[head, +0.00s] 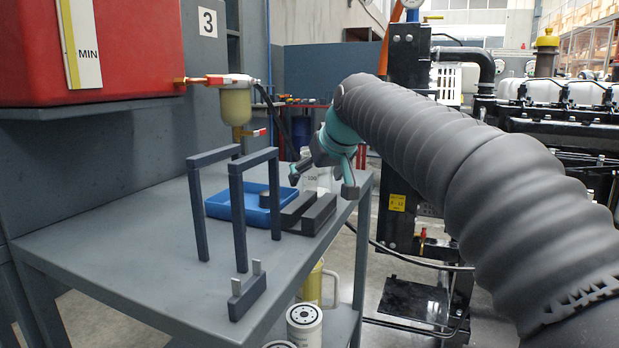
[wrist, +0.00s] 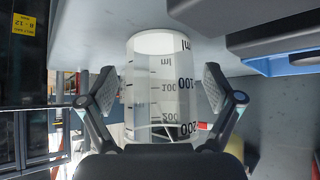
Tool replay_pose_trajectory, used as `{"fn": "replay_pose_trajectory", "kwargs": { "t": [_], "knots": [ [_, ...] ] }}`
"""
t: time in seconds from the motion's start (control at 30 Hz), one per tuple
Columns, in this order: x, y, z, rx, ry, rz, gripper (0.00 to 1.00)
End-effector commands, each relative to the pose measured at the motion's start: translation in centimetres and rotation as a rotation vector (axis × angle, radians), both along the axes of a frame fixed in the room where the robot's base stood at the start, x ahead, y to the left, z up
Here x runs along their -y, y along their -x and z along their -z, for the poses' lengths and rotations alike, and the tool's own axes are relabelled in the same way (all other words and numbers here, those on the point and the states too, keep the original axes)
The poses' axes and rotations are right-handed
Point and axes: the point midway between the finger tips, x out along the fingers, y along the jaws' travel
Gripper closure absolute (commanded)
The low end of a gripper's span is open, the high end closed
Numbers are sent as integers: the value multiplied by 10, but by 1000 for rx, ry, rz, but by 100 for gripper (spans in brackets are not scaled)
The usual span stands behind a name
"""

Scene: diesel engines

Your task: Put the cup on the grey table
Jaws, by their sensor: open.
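The cup is a clear measuring beaker with ml marks (wrist: 160,85). In the wrist view, which is upside down, it stands upright with its white base on the grey table (wrist: 105,38). My gripper (wrist: 160,90) is open, with one finger on each side of the cup and a visible gap on both sides. In the head view the cup (head: 309,178) is mostly hidden behind my gripper (head: 322,182), near the right edge of the grey table (head: 120,240).
A blue tray (head: 218,207) and dark grey blocks (head: 318,214) lie left of my gripper. Two dark upright frames (head: 237,200) and a small two-pronged block (head: 247,297) stand nearer. A filter bowl (head: 235,107) hangs above the table. The left front tabletop is clear.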

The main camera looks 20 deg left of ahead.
Motion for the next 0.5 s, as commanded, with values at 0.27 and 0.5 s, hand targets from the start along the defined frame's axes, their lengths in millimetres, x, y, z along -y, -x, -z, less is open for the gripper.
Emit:
{"fn": "replay_pose_trajectory", "kwargs": {
  "t": [0.27,0.5],
  "knots": [
    [0,0,0,-1,1,0,65],
    [0,0,0,-1,1,0,81]
  ]
}}
